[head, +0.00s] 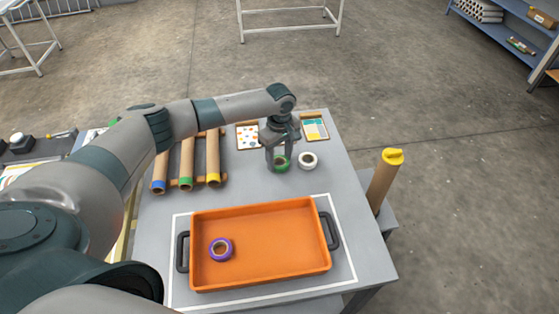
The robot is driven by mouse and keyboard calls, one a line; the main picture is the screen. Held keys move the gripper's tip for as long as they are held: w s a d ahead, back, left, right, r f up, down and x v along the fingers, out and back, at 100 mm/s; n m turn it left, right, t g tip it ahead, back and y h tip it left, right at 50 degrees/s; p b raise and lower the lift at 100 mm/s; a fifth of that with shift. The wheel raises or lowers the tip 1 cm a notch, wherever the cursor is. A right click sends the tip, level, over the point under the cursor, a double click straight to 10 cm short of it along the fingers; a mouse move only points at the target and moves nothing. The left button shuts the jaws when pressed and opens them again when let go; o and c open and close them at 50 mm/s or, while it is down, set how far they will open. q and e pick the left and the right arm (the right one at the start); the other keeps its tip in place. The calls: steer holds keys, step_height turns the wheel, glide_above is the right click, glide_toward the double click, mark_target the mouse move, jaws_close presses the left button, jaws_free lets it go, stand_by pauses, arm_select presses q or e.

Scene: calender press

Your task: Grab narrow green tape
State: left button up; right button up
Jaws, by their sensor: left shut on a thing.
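The narrow green tape (282,164) is a small green roll at the back middle of the grey table. My left gripper (279,158) comes down from above and is shut on the green tape. The gripper hides part of the roll, and I cannot tell whether the roll touches the table. My right gripper is not in view.
A white tape roll (308,160) lies just right of the green one. An orange tray (275,263) with dark handles holds a purple tape roll (220,244). Capped cardboard tubes (187,158) lie on a rack at left. One yellow-capped tube (383,180) stands at right.

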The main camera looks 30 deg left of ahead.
mark_target(280, 162)
arm_select(q)
steer(key=r, duration=0.1)
steer(key=r+b, duration=0.1)
steer(key=r, duration=0.2)
steer(key=shift+s+d, duration=0.1)
steer(key=shift+d, duration=0.15)
steer(key=s+d+r+b, duration=0.2)
steer(key=s+d+r, duration=0.4)
steer(key=d, duration=0.3)
steer(key=shift+s+r+b, duration=0.3)
steer(key=shift+r+b, duration=0.05)
steer(key=shift+d, duration=0.1)
